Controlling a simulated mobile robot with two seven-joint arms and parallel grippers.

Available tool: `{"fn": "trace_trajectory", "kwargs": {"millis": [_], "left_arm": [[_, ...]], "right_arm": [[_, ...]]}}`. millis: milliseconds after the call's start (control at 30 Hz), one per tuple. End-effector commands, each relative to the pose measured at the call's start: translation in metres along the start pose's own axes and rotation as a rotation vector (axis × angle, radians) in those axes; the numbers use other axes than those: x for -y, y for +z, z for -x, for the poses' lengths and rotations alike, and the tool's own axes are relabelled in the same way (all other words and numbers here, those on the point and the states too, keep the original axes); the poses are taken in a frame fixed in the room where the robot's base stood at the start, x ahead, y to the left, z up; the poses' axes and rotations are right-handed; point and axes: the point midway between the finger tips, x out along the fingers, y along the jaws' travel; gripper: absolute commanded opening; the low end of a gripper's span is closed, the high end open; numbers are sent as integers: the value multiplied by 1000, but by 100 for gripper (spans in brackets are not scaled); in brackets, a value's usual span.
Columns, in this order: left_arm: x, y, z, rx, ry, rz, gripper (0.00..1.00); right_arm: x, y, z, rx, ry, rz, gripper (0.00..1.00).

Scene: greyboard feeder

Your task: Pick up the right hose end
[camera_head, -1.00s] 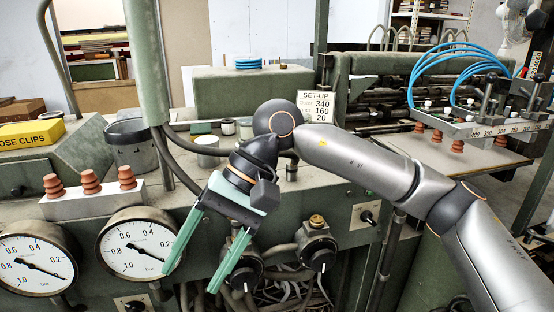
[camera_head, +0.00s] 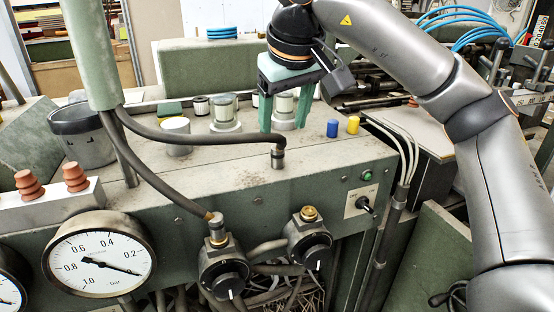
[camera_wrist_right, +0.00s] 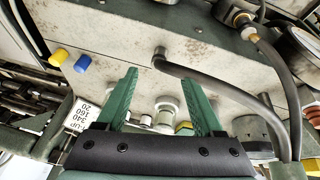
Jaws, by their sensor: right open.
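The right hose end (camera_head: 278,158) points down onto the machine's grey top, with its dark hose (camera_head: 210,138) arching back left to the green post. In the right wrist view the hose end (camera_wrist_right: 160,56) shows just beyond the fingertips, roughly between them. My right gripper (camera_head: 285,126) is open and empty, with green fingers pointing down behind the hose end, apart from it. It also shows in the right wrist view (camera_wrist_right: 160,76). The left hose end (camera_head: 216,228) sits on the left valve. The right valve's brass fitting (camera_head: 309,213) has no hose on it. My left gripper is out of view.
Glass-and-metal cups (camera_head: 224,112) stand close around the fingers. A blue cap (camera_head: 332,128) and a yellow cap (camera_head: 353,125) stand to their right. A dark pot (camera_head: 84,136) stands at the left. The deck in front of the hose end is mostly clear.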

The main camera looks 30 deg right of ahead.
Motion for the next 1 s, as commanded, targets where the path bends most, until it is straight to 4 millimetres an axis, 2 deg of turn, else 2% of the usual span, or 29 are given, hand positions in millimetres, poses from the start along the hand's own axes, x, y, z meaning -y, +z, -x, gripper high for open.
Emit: {"fn": "trace_trajectory", "kwargs": {"millis": [33,267,600,867,1000], "left_arm": [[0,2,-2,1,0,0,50],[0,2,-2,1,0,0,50],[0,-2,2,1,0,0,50],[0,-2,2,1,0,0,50],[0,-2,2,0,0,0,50]], "right_arm": [[0,1,-10,3,-1,1,69],[0,0,-25,1,-2,-1,69],[-2,-2,-69,0,-1,-1,69],[-2,-2,-73,-1,-2,-1,69],[-2,-2,-73,-1,-2,-1,55]]}}
